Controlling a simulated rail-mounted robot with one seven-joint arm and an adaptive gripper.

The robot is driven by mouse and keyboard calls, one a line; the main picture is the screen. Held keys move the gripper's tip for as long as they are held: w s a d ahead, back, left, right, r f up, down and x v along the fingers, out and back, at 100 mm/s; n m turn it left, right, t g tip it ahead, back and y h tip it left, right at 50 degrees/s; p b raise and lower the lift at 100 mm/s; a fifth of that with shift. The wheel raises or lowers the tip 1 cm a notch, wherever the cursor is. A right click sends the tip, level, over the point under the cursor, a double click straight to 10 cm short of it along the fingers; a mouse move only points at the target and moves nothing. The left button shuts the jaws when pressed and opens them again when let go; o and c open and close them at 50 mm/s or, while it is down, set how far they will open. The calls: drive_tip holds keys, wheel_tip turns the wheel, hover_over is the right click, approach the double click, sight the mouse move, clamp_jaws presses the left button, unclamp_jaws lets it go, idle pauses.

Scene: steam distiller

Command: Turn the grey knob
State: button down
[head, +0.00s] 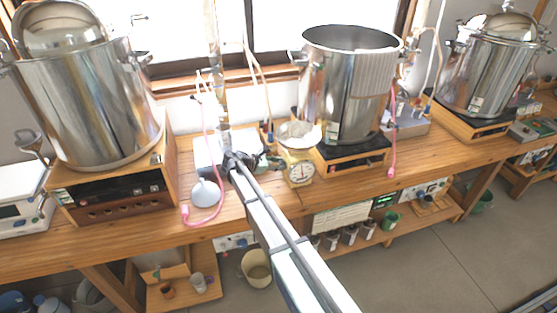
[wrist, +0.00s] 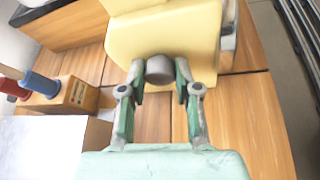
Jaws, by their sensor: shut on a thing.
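The grey knob (wrist: 160,69) is a short round piece on the side of a pale yellow scale body (wrist: 165,35) in the wrist view. My gripper (wrist: 160,80) is shut on it, with one green-and-grey finger at its left and one at its right. In the head view the yellow scale (head: 300,173) with its round dial and a pan on top stands at the middle of the wooden bench. My gripper (head: 238,160) is at the scale's left there. The knob is too small to make out in that view.
A large steel pot (head: 340,85) stands right of the scale. Another pot (head: 85,100) stands at left on a wooden box. A pink tube (head: 206,150) hangs left of my gripper. A wooden block with red and blue pieces (wrist: 75,93) is left of my gripper in the wrist view.

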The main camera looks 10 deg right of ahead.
drive_tip(key=shift+w+n+g+h+p, duration=0.15)
drive_tip(key=shift+n+g+h+p, duration=0.05)
drive_tip(key=shift+n+g+p, duration=1.3)
drive_tip(key=shift+w+n+g+h+p, duration=0.2)
drive_tip(key=shift+n+g+p, duration=0.9)
drive_tip(key=shift+n+p, duration=0.75)
drive_tip(key=shift+s, duration=0.1)
drive_tip(key=c, duration=0.8)
unclamp_jaws()
drive_tip(key=shift+a, duration=0.1)
drive_tip(key=v, duration=1.2)
